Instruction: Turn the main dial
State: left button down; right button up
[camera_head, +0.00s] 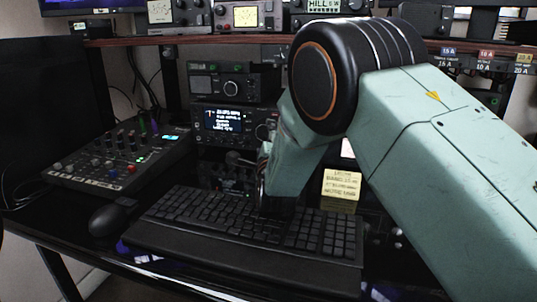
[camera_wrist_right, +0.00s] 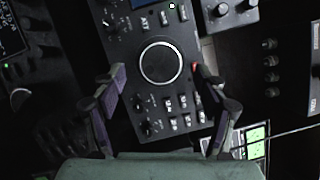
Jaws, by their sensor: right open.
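The main dial (camera_wrist_right: 160,62), a large round black knob with a pale ring, shows in the right wrist view on a dark panel (camera_wrist_right: 143,25) with several small buttons and knobs. My right gripper (camera_wrist_right: 157,74) is open, with one finger to each side of the dial. The fingers look apart from it; their depth relative to the dial is hard to tell. In the head view my right arm reaches over the keyboard and hides the gripper's fingers and this dial. My left gripper is not in view.
A black keyboard (camera_head: 230,225) lies below my right arm, with a mouse (camera_head: 111,216) and a mixer (camera_head: 115,160) to its left. Radios (camera_head: 232,84) stand stacked behind. A yellow note (camera_head: 341,186) is right of the arm. A shelf (camera_head: 200,40) crosses above.

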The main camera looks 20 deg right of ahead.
jog(key=v, duration=0.9)
jog(key=shift+s, duration=0.15)
dwell(1.2)
